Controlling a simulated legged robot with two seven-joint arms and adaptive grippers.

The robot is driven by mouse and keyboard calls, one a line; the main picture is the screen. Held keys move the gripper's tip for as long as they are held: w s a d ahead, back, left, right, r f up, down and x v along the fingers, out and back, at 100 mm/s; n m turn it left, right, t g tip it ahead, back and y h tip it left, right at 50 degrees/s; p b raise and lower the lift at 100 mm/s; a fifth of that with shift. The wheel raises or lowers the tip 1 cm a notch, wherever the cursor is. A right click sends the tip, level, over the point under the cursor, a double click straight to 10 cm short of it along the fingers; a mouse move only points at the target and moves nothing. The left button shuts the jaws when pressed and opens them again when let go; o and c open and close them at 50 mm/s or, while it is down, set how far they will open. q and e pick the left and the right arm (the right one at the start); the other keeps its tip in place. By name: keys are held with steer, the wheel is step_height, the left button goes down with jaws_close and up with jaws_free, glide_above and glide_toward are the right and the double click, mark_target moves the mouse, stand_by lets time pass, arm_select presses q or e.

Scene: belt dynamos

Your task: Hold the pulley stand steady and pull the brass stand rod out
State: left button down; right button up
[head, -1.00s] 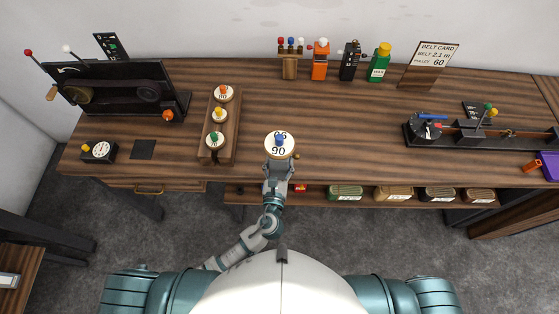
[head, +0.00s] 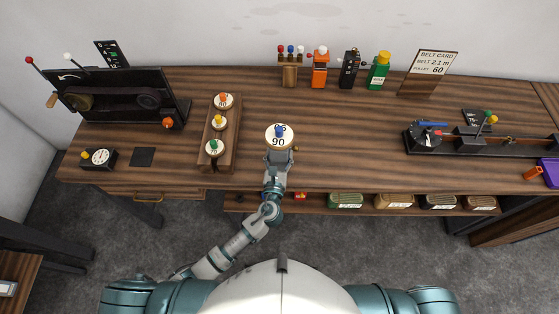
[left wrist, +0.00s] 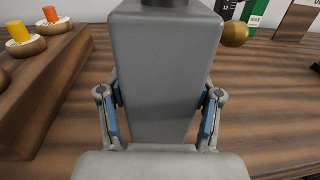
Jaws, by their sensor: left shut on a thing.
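The pulley stand (left wrist: 165,75) is a grey upright block in the left wrist view. A white pulley marked 90 (head: 279,143) with a blue knob sits on top of it in the head view. The brass stand rod shows as a round brass knob (left wrist: 235,34) at the stand's upper right; its shaft is hidden. It also shows as a small spot beside the stand in the head view (head: 296,149). My left gripper (left wrist: 160,105) is shut on the stand, one finger on each side. My right gripper is not in view.
A wooden rack (head: 218,135) with several knobbed pulleys stands just left of the stand. A belt machine (head: 120,97) is farther left, and a black rail fixture (head: 470,138) is at the right. Several bottles and the belt card (head: 433,63) line the back.

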arm_select(q)
steer(key=w, duration=0.4)
steer(key=shift+f+b, duration=0.4)
steer(key=shift+w+a+f+b, duration=0.1)
steer(key=shift+w+f+b, duration=0.15)
steer(key=shift+w, duration=0.6)
steer(key=shift+w+f+b, duration=0.1)
steer(key=shift+w+b, duration=0.15)
steer(key=shift+w, duration=0.55)
steer(key=shift+w+a+f+b, duration=0.1)
steer(key=shift+w+f+b, duration=0.15)
steer(key=shift+w, duration=0.6)
steer(key=shift+f+b, duration=0.35)
steer(key=shift+f, duration=0.2)
